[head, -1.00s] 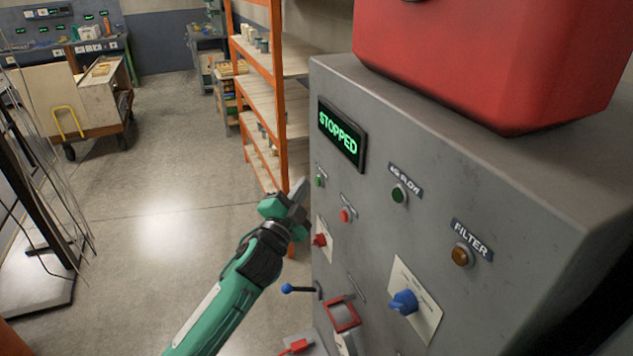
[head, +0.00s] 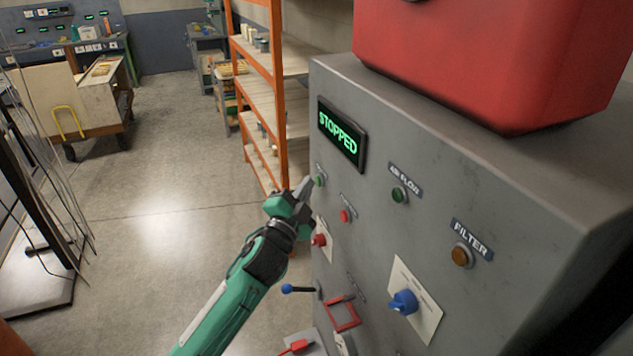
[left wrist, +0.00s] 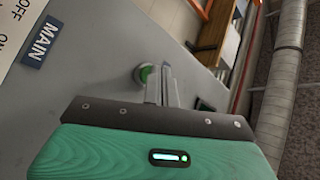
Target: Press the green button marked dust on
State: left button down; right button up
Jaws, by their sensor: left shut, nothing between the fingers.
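A grey control cabinet (head: 470,190) carries a display (head: 341,134) that reads STOPPED in green. At its left edge is a small green button (head: 320,180); its label is too small to read. My left gripper (head: 304,186) is shut and empty, its fingertips right beside this button. In the left wrist view the shut fingers (left wrist: 163,80) overlap the edge of the green button (left wrist: 143,74); whether they touch it I cannot tell. Another green button (head: 399,195) sits under a label that looks like AIR FLOW. My right gripper is not in view.
The panel also has a red button (head: 346,215), a red knob (head: 319,240), an amber FILTER lamp (head: 462,255), a blue rotary switch (head: 404,302) and a blue-tipped lever (head: 287,288). A red case (head: 480,60) sits on top. Orange shelving (head: 268,90) stands behind.

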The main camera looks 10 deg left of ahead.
pick_arm(q)
jog(key=shift+w+d, duration=0.15)
jog(key=shift+d, duration=0.05)
jog(key=shift+a, duration=0.15)
dwell(0.5)
jog(key=shift+s+a, duration=0.5)
jog(key=s+a, duration=0.1)
jog(key=s+a+p, duration=0.1)
jog(key=a, duration=0.2)
jog(key=shift+s+a, duration=0.1)
jog(key=shift+s, duration=0.3)
dwell(0.4)
